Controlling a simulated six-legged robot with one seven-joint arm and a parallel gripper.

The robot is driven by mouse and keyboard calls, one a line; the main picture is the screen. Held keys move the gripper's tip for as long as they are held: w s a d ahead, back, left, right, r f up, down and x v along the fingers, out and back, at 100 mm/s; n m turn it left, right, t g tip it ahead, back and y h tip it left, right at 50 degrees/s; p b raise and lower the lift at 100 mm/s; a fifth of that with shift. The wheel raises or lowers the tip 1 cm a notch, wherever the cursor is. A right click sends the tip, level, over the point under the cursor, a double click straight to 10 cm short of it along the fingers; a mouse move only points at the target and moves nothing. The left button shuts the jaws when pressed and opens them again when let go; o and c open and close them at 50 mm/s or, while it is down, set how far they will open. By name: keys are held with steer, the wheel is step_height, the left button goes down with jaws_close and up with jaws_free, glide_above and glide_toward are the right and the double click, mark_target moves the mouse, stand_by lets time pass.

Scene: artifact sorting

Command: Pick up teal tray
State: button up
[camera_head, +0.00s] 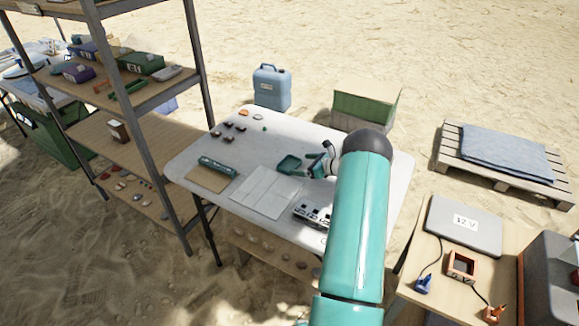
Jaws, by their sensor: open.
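A small dark teal tray (289,164) lies on the white folding table (246,126), right of the table's middle. My teal arm reaches over the table from the bottom right. My arm hides part of the table's right side. The height of my gripper above the table is hard to tell.
On the table are a long teal piece (217,166), pale sheets (264,192), a white slotted block (311,215) and several small reddish pieces. A shelf rack (137,90) stands left. A blue jerrycan (272,88) and green box (362,108) stand behind. A side table (425,254) stands right.

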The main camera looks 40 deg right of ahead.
mark_target(283, 163)
steer(key=x, duration=0.5)
steer(key=shift+a, duration=0.1)
steer(key=c, duration=0.6)
